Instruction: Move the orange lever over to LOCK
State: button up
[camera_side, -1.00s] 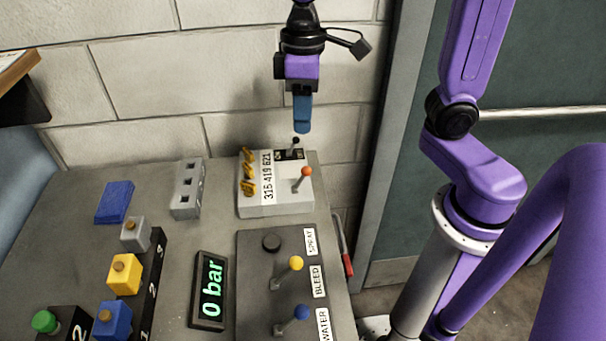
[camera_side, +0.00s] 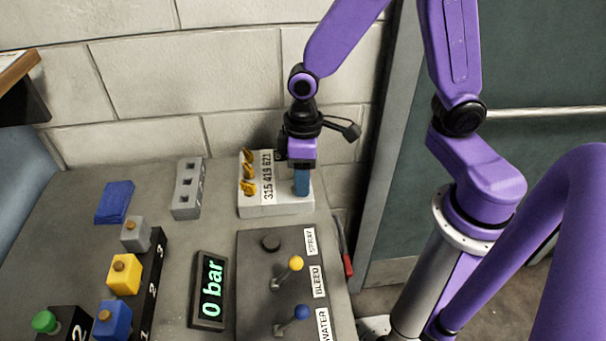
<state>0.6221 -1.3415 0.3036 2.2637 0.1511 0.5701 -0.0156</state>
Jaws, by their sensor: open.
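My gripper (camera_side: 302,190) is low over the right part of a light grey box (camera_side: 262,208), pointing down. Its blue fingers are in front of where the orange lever stands, so the lever is hidden. From this side the fingers overlap and no gap between them shows. I cannot tell whether the fingers touch the orange lever.
In front of the box is a dark panel (camera_side: 262,300) with a yellow-knobbed lever (camera_side: 295,263) and a blue-knobbed lever (camera_side: 302,312). A display (camera_side: 209,290) reads 0 bar. A grey block with holes (camera_side: 188,188) stands left of the box. A red-handled tool (camera_side: 347,262) is at the right edge.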

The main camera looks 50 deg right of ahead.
grip_shut()
jog(key=shift+a, duration=0.1)
jog(key=g+h, duration=0.1)
jog(key=w+a+g+h, duration=0.1)
jog(key=g+h, duration=0.1)
jog(key=shift+w+r, duration=0.15)
jog(key=g+h, duration=0.1)
jog(key=w+a+g+h, duration=0.1)
jog(key=g+h, duration=0.1)
jog(key=shift+w+a+f+g+h, duration=0.15)
jog(key=shift+a+f+g+h, duration=0.1)
jog(key=shift+g+h, duration=0.15)
dwell(0.3)
dwell(0.4)
grip_release()
